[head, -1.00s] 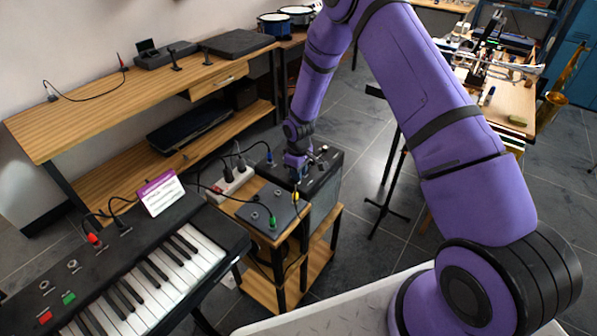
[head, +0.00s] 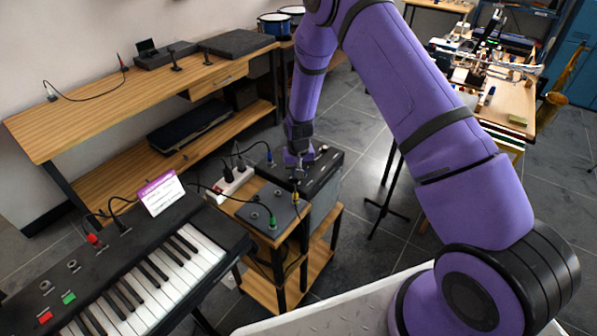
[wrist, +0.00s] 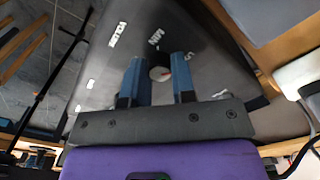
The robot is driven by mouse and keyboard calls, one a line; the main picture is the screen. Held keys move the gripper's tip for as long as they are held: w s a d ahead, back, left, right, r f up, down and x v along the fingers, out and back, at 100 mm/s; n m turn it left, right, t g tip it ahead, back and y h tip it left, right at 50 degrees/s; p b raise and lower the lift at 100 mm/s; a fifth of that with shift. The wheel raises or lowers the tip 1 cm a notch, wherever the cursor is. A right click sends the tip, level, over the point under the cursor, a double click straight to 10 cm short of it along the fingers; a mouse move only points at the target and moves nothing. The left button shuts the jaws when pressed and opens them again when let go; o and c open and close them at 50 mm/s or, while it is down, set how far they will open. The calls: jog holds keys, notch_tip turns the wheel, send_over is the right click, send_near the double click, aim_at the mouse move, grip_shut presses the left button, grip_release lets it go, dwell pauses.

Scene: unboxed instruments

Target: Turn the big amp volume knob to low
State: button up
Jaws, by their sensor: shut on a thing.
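The big amp (head: 322,180) is a dark box beside the small wooden stand, with dark controls on its top. In the wrist view its dark panel (wrist: 215,60) carries white lettering, including what reads as MIN near the knob. The volume knob (wrist: 160,73) is small and grey with a reddish mark, between the two blue-grey fingers of my gripper (wrist: 159,66). My gripper is shut on it. In the head view my gripper (head: 298,161) reaches down onto the amp's top; the knob is hidden there.
A grey box (head: 262,205) with a green plug and a white power strip (head: 230,182) with cables sit on the wooden stand left of the amp. A keyboard (head: 150,280) is at the front left. A long wooden bench (head: 110,110) stands behind. A thin black stand is at the amp's right.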

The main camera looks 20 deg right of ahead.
jog(key=shift+m, duration=0.3)
dwell(0.4)
jog(key=o, duration=0.9)
jog(key=shift+r, duration=0.1)
notch_tip(320, 180, up, 11)
jog(key=shift+f, duration=0.15)
